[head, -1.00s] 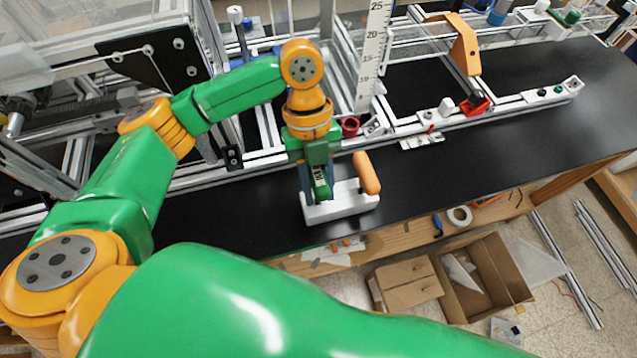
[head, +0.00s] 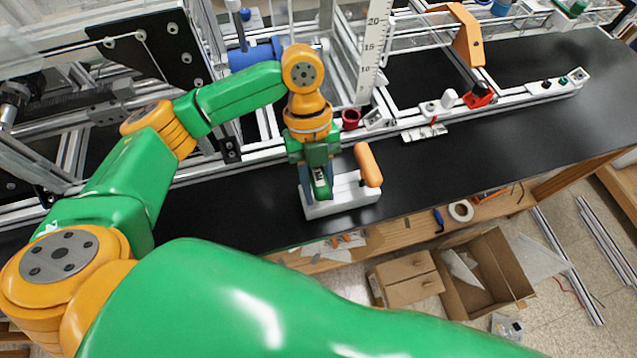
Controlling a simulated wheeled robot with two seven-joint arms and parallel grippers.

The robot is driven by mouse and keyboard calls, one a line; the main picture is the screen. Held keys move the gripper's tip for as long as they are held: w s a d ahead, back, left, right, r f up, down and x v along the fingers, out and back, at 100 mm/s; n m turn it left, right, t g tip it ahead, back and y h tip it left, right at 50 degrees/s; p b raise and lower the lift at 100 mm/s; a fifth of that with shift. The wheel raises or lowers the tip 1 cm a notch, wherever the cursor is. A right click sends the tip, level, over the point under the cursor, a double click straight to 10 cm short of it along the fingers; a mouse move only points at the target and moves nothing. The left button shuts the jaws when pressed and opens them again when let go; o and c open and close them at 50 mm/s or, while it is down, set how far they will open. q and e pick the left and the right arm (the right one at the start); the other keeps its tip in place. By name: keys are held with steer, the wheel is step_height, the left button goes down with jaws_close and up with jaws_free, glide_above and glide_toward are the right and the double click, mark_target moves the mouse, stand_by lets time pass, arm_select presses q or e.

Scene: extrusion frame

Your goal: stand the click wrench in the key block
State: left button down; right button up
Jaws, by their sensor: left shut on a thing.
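The key block (head: 340,209) is a low white block on the black bench top, near the front edge. An orange handle (head: 368,164) stands up at its right end, leaning slightly. My left gripper (head: 320,187) points down at the block's left end. It is shut on a small dark and green piece (head: 321,178), which appears to be the click wrench. The fingers hide most of it, so I cannot tell whether its lower end is in a hole of the block. My right gripper is out of view.
An aluminium extrusion frame (head: 270,155) runs behind the block, with an upright ruler (head: 370,60) and a red cup (head: 350,119). The bench to the right (head: 480,150) is clear. Cardboard boxes (head: 480,280) lie below the front edge.

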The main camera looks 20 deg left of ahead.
arm_select(q)
steer(key=c, duration=0.5)
jaws_free()
